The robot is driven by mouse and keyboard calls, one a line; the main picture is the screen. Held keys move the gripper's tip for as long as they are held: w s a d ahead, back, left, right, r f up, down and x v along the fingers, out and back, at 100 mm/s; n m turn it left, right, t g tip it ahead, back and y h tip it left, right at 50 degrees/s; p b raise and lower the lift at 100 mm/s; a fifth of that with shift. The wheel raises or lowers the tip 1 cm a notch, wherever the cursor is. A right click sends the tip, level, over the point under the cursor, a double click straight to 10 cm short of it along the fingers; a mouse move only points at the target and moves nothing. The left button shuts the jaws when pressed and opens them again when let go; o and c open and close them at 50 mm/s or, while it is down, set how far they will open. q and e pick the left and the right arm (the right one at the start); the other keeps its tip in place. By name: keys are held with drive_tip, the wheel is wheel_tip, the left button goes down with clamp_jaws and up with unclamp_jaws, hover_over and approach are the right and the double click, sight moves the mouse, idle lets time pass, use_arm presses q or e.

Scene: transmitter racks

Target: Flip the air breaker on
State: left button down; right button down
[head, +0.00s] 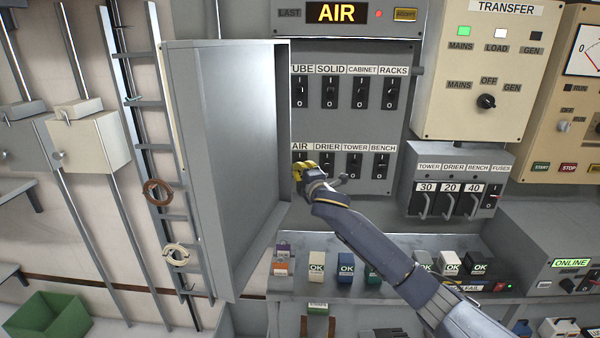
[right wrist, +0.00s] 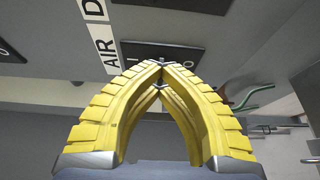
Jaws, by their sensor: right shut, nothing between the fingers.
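The AIR breaker (head: 299,156) is a black switch under the AIR label (head: 300,147), at the left end of the lower row on the grey panel. Its lower part is hidden behind my right gripper (head: 299,171). The gripper has yellow fingers and is shut and empty. In the right wrist view the closed fingertips (right wrist: 160,63) lie over the black breaker plate (right wrist: 140,51), beside the AIR label (right wrist: 111,62). I cannot tell whether they touch the switch, and its lever position is hidden. My left gripper is not in view.
An open grey cabinet door (head: 235,150) stands just left of the breakers. The DRIER breaker (head: 326,163) sits close on the right. A shelf (head: 400,294) with several small labelled blocks runs below. A lit AIR sign (head: 337,13) is above.

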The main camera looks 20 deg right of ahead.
drive_tip(key=g, duration=0.1)
drive_tip(key=r+g, duration=0.1)
drive_tip(key=m+g, duration=0.1)
drive_tip(key=shift+w+d+r, duration=0.15)
drive_tip(key=shift+d+r, duration=0.1)
drive_tip(key=shift+w+r+m+g, duration=0.1)
drive_tip(key=shift+m+g, duration=0.3)
drive_tip(key=shift+g, duration=0.6)
drive_tip(key=c, duration=2.1)
unclamp_jaws()
drive_tip(key=shift+c, duration=0.2)
drive_tip(key=o, duration=0.3)
drive_tip(key=shift+d, duration=0.1)
